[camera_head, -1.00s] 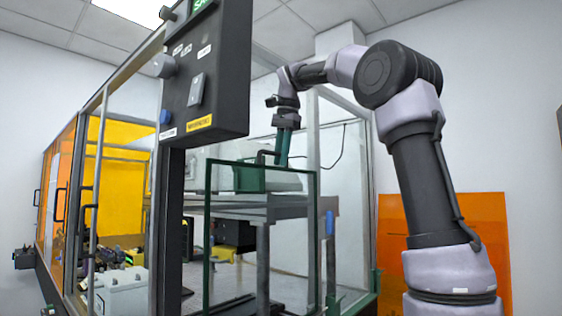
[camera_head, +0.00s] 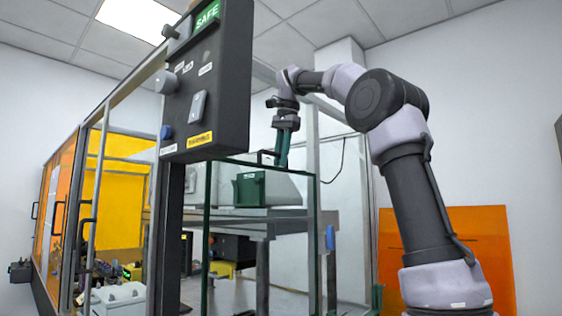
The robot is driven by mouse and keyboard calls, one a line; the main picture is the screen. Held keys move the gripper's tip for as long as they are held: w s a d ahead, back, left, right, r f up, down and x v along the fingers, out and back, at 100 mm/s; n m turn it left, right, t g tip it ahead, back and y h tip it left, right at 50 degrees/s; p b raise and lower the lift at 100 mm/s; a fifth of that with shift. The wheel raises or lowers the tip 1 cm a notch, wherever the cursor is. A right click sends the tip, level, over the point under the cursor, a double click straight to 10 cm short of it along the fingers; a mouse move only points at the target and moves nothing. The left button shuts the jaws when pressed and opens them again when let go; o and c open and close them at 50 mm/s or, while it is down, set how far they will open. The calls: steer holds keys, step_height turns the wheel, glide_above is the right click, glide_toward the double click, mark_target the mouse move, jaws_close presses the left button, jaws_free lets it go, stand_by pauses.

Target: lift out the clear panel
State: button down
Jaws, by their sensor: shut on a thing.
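The clear panel (camera_head: 262,245) is a see-through sheet with a thin dark green frame. It stands upright at the front of the enclosure, and its lower end runs out of the picture.
A dark control box (camera_head: 207,85) with a green SAFE sign hangs on the post left of the panel. A green box (camera_head: 250,189) and a table (camera_head: 290,226) show behind the panel. An orange sheet (camera_head: 455,240) leans on the right wall.

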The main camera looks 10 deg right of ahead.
steer(key=shift+r, duration=0.1)
stand_by(0.3)
steer(key=s+d+r, duration=0.2)
steer(key=s+d, duration=0.5)
steer(key=s, duration=0.2)
steer(key=shift+s, duration=0.4)
stand_by(1.2)
